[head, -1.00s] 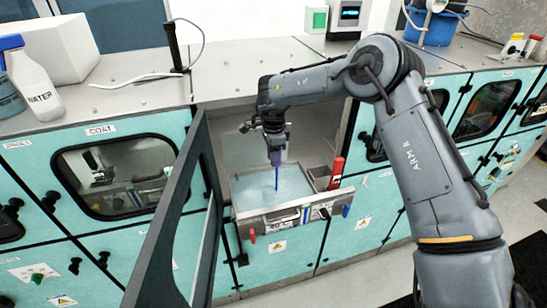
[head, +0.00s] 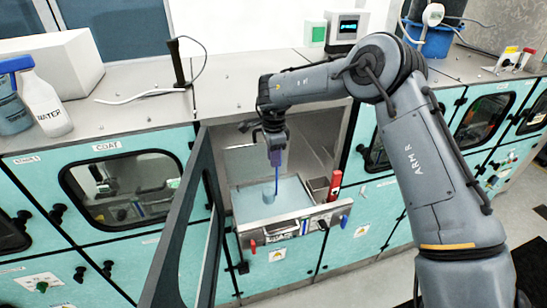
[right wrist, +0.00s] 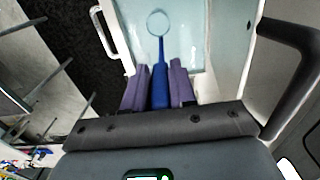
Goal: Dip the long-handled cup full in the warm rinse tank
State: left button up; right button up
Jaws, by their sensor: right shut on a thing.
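My right gripper (head: 275,152) points down over the open tank (head: 300,219), shut on the blue handle (head: 277,178) of the long-handled cup. The cup's small pale bowl (head: 268,190) hangs at or just above the light blue liquid in the head view. I cannot tell how full it is. In the right wrist view the purple fingers (right wrist: 160,85) sit on both sides of the blue handle, and the cup (right wrist: 157,22) shows as a round rim over the liquid. No label names this tank legibly. My left gripper is not in view.
An open dark-framed door (head: 182,220) stands left of the tank. A red object (head: 335,185) stands at the tank's right edge. A spray bottle (head: 45,100) marked WATER and a blue bucket (head: 432,38) are on the counter.

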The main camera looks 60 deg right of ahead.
jog(key=shift+r+p, duration=0.85)
jog(key=shift+r, duration=0.6)
jog(key=shift+r+p, duration=0.75)
jog(key=shift+r, duration=0.6)
